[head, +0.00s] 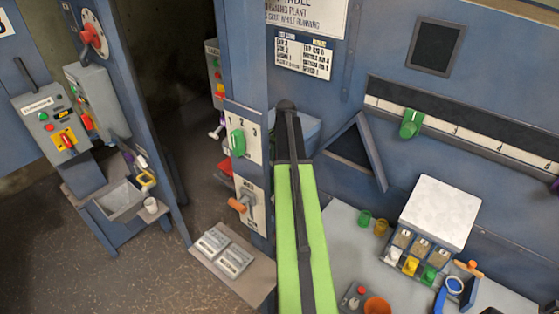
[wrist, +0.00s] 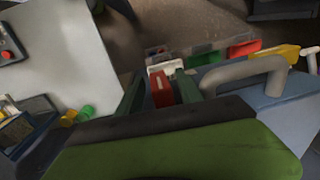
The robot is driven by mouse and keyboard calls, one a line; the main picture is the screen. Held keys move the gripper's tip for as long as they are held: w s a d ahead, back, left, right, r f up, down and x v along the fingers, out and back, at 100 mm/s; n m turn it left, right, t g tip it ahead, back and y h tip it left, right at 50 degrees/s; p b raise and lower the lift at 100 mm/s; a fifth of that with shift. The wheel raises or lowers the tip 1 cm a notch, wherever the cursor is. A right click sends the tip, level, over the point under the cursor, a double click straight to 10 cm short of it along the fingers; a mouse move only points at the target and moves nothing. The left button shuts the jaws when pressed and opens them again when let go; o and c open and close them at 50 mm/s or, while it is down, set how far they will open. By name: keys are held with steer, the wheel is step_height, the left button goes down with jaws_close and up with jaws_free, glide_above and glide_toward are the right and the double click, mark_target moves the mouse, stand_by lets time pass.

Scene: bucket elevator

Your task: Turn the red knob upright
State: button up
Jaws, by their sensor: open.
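In the wrist view a red knob-like block (wrist: 160,88) stands between the two dark green fingers of my gripper (wrist: 160,92), with a white piece just behind it. The fingers are apart, one on each side of the red block; I cannot tell whether either touches it. In the head view my green arm hides the gripper and this block. Another red knob (head: 67,141) sits tilted on a yellow plate on the grey control box at the left, far from my arm.
A post carries a green knob (head: 237,142) and an orange-tipped lever (head: 237,206). A slider with a green handle (head: 411,123) runs along the right wall. In the wrist view a thick grey handle (wrist: 245,72) stands close right of my gripper. A white box (head: 438,212) stands on the right bench.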

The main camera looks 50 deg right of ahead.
step_height(320, 180, up, 12)
steer(key=s+p, duration=0.1)
steer(key=p, duration=1)
steer(key=shift+s+p, duration=0.2)
steer(key=shift+p, duration=0.2)
steer(key=shift+f, duration=0.1)
